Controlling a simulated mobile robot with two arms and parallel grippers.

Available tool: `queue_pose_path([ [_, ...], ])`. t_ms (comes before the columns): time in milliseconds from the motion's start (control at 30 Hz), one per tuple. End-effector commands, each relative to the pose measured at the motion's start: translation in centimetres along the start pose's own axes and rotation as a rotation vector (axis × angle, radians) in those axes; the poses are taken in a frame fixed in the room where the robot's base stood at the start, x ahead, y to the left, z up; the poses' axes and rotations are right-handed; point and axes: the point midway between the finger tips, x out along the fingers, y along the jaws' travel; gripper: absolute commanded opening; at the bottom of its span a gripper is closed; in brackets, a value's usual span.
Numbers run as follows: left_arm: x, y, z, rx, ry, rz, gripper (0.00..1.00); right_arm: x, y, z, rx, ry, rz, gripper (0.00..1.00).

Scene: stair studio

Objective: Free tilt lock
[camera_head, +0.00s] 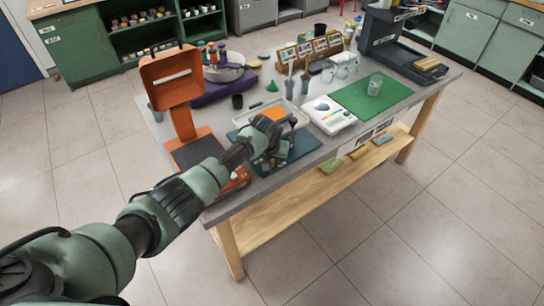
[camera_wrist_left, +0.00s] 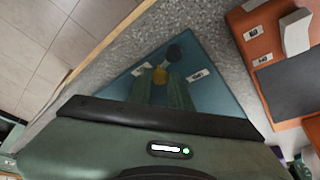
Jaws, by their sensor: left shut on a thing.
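My left gripper (camera_head: 280,150) is over the blue mat (camera_head: 307,144) at the table's near edge. In the left wrist view its two green fingers (camera_wrist_left: 160,86) are shut on a small yellow part (camera_wrist_left: 160,75). A dark grey rounded piece (camera_wrist_left: 174,53) shows just beyond the fingertips. The fingers cover much of the yellow part. I cannot tell whether it is the tilt lock or which way it is turned. Two white labels lie on the mat, one on each side of the fingers. My right gripper is not in view.
An orange stand (camera_head: 170,78) with an upright frame and dark plate is left of the mat. A white-rimmed tray (camera_head: 296,112) is behind my gripper. A green mat (camera_head: 353,99) with a clear cup (camera_head: 375,85) lies to the right. Bottles and a bowl crowd the back.

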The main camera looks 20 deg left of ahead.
Motion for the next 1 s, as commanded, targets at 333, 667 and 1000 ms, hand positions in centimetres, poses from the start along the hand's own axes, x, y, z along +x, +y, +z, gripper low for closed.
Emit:
queue_pose_path([
  [333, -0.02, 0.09, 0.14, 0.075, -0.001, 0.031, 0.00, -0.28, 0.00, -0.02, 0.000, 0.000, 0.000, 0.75],
  [667, 0.00, 0.12, 0.16, 0.079, -0.002, 0.032, 0.00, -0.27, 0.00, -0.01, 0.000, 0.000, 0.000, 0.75],
  [1000, -0.01, 0.14, 0.14, 0.078, -0.001, 0.032, 0.41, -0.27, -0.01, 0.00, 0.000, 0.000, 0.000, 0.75],
])
